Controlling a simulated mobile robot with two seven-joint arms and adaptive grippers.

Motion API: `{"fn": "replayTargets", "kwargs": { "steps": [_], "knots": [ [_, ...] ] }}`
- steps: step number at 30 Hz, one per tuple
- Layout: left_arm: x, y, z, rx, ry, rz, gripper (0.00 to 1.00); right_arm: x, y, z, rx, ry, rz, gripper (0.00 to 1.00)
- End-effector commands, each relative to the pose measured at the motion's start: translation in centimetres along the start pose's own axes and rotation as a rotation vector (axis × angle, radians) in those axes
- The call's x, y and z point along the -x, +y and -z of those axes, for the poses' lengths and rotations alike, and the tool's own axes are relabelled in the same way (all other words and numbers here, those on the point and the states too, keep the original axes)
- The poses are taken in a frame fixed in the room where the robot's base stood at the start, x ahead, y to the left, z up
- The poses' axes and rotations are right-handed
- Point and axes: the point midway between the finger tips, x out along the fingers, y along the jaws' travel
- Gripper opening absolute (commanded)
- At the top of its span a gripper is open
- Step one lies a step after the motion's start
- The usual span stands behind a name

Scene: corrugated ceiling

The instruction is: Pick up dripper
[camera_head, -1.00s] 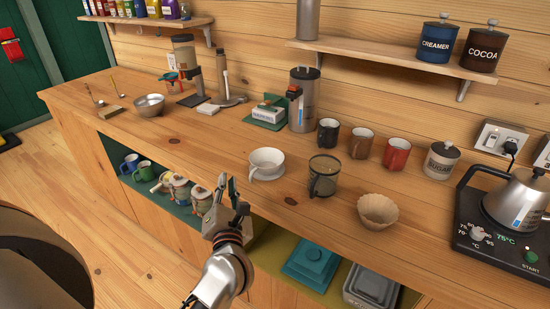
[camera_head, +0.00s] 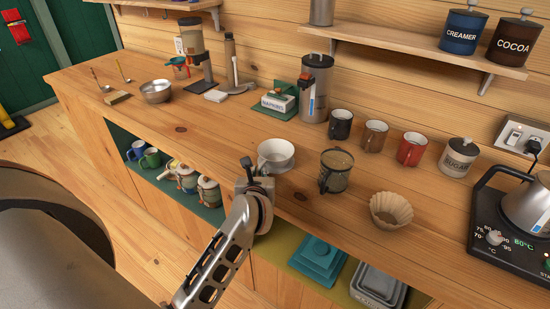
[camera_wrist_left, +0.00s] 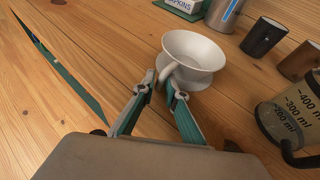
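The dripper, a white cup-like piece with a side handle and a flat round base, stands upright on the wooden counter (camera_head: 276,155). It fills the upper middle of the left wrist view (camera_wrist_left: 196,52). My left gripper (camera_wrist_left: 162,82) is at its near side. The two fingertips are close together, one on each side of the handle. I cannot tell whether they press on it. In the head view my left gripper (camera_head: 258,170) hides its own fingers and overlaps the dripper's near edge. My right gripper is not in view.
A glass measuring jug (camera_head: 336,171) stands right of the dripper, with a paper filter (camera_head: 391,211) beyond it. Several mugs (camera_head: 375,136) and a steel canister (camera_head: 315,88) stand behind. Bare counter (camera_head: 200,125) lies to the left. An open shelf runs below the front edge.

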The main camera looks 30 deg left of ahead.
Motion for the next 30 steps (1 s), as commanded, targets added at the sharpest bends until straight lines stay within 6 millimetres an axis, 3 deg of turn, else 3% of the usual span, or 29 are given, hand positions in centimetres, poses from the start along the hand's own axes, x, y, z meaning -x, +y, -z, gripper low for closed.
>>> {"fn": "replayTargets", "kwargs": {
  "steps": [3, 10, 11, 12, 24, 30],
  "knots": [
    [-0.9, 0.0, 0.0, -0.001, 0.001, 0.0, 0.12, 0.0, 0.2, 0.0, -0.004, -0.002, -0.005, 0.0],
    [-1.1, 0.0, 0.0, 0.0, 0.0, 0.001, 0.12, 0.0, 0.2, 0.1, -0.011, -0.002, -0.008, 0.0],
    [-1.1, 0.0, 0.0, 0.0, 0.0, 0.0, 0.1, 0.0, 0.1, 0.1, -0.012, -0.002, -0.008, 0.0],
    [-1.1, 0.0, 0.0, 0.0, 0.0, 0.0, 0.0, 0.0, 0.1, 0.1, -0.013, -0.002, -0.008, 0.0],
    [-1.0, 0.0, -0.1, 0.0, -0.001, 0.0, 0.0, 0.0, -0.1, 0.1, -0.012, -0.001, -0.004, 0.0],
    [-0.6, 0.0, -1.4, 0.002, -0.003, 0.0, 0.0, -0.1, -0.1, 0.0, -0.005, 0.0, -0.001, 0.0]
  ]
}}
